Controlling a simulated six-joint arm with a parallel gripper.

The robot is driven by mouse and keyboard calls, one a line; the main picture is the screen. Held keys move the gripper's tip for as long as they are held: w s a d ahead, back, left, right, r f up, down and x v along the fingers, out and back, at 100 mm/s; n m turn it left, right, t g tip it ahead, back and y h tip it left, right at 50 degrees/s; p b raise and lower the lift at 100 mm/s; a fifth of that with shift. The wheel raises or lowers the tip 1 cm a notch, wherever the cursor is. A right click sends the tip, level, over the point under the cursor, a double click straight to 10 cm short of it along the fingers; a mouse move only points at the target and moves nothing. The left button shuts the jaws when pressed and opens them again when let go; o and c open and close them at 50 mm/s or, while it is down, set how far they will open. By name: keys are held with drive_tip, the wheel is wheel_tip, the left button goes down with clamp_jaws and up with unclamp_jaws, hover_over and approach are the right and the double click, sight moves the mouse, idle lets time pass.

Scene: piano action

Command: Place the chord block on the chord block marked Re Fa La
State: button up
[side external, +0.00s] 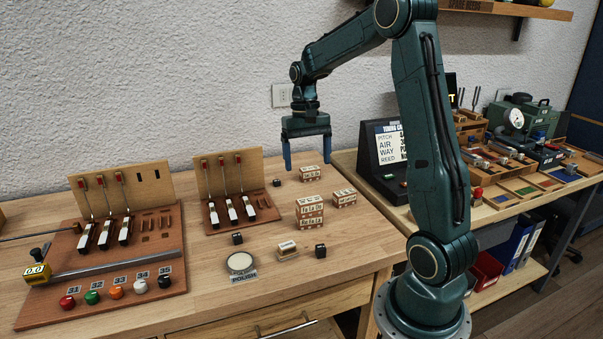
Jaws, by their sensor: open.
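Several small wooden chord blocks with dark lettering on white strips stand on the bench. One block (310,173) sits alone at the back, just below my gripper. In front of it an upper block (309,203) rests on a lower block (309,220). Another chord block (344,197) stands to the right of the stack. The lettering is too small to read surely, so I cannot tell which is marked Re Fa La. My gripper (307,162) points down with its blue fingers spread and nothing between them. Its fingertips appear at about the height of the back block.
Two piano action models (125,230) (236,190) with upright panels stand to the left. Small black cubes (320,251), a round polish tin (240,263) and a small light block (287,248) lie in front. A second bench (500,200) with tools stands right.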

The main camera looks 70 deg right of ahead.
drive_tip(key=s+a+r+n+t+h, duration=0.1)
drive_tip(key=s+a+r+n+t, duration=0.1)
drive_tip(key=a+r, duration=0.35)
drive_tip(key=s+a+r+n+t+h, duration=0.1)
drive_tip(key=s+a+r+n, duration=0.15)
drive_tip(key=a, duration=0.55)
drive_tip(key=s+a+n+t, duration=0.3)
drive_tip(key=s+a+n, duration=0.1)
drive_tip(key=s+a, duration=0.5)
drive_tip(key=shift+s+a+t+y, duration=0.15)
drive_tip(key=shift+s+t+y, duration=0.25)
drive_tip(key=shift+s, duration=0.3)
drive_tip(key=shift+n, duration=0.25)
